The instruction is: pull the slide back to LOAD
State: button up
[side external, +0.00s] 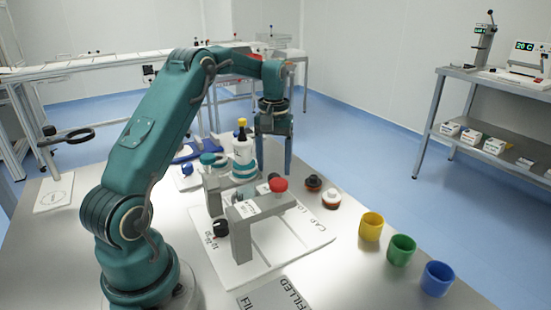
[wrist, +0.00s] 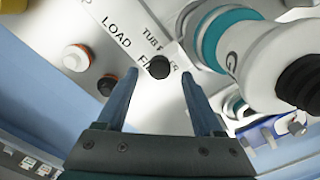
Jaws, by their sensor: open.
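In the wrist view a round black knob (wrist: 159,67) stands on a pale plate (wrist: 122,12) printed LOAD, FILL and partly hidden TUBE FILLER lettering. The knob lies just beyond and between the two fingertips of my gripper (wrist: 160,76), with a gap on each side. My gripper is open and nothing is held in it. In the side view my gripper (side external: 274,172) points down behind the red-knobbed bracket, beside the white bottle.
A white bottle (side external: 243,158) with a yellow top stands close left of my gripper. Two small capped pieces (side external: 332,197) lie right. Yellow (side external: 371,227), green (side external: 401,250) and blue (side external: 437,279) cups stand further right.

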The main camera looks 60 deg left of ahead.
jog(key=shift+f, duration=1.25)
grip_shut()
dwell(0.5)
